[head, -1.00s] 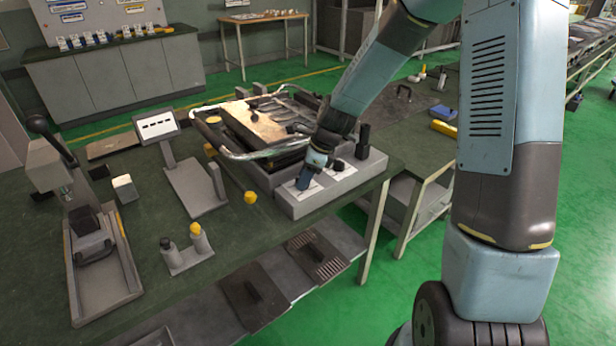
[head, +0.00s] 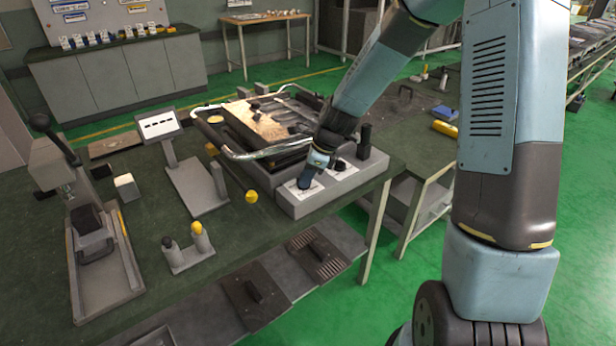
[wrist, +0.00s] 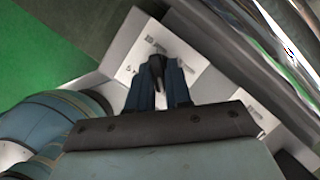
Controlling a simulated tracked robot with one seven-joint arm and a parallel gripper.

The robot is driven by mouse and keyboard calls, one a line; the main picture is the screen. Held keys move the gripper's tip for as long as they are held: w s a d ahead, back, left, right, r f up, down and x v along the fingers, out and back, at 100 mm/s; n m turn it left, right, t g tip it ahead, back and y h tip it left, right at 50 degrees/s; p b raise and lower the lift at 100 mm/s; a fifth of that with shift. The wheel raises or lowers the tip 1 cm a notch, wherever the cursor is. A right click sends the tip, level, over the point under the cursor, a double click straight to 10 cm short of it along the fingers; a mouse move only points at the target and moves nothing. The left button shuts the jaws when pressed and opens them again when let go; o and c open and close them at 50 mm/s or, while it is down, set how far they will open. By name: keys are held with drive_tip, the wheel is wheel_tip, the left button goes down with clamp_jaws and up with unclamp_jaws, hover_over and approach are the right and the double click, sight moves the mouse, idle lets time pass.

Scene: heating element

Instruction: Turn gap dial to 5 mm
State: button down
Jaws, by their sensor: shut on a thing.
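The grey control box (head: 300,208) stands at the front edge of the green workbench, with white label plates on its sloped top. My gripper (head: 304,184) reaches down onto the left plate. In the wrist view, my gripper (wrist: 159,84) has its two blue fingers closed around a small dark dial (wrist: 157,66) on a white plate with small markings. The markings are too small to read, so I cannot tell the dial's setting. A second dark dial (head: 339,165) sits on the plate to the right. The fingers hide most of the held dial.
A metal press-like frame with a bent chrome handle (head: 262,153) lies right behind the box. A yellow knob (head: 251,196) is just left of it. A black upright post (head: 365,140) rises at the box's right end. A small display stand (head: 160,127) is further left.

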drive_tip(key=shift+w+n, duration=0.15)
drive_tip(key=shift+n, duration=0.55)
drive_tip(key=shift+w+a+n+g, duration=0.1)
drive_tip(key=shift+n+g, duration=0.45)
drive_tip(key=shift+n, duration=0.65)
drive_tip(key=shift+a+n+g, duration=0.1)
drive_tip(key=shift+n+g, duration=0.45)
drive_tip(key=shift+n, duration=0.65)
drive_tip(key=c, duration=1.1)
unclamp_jaws()
drive_tip(key=shift+d, duration=0.1)
drive_tip(key=v, duration=1.3)
drive_tip(key=shift+w+r, duration=0.2)
drive_tip(key=shift+r, duration=0.15)
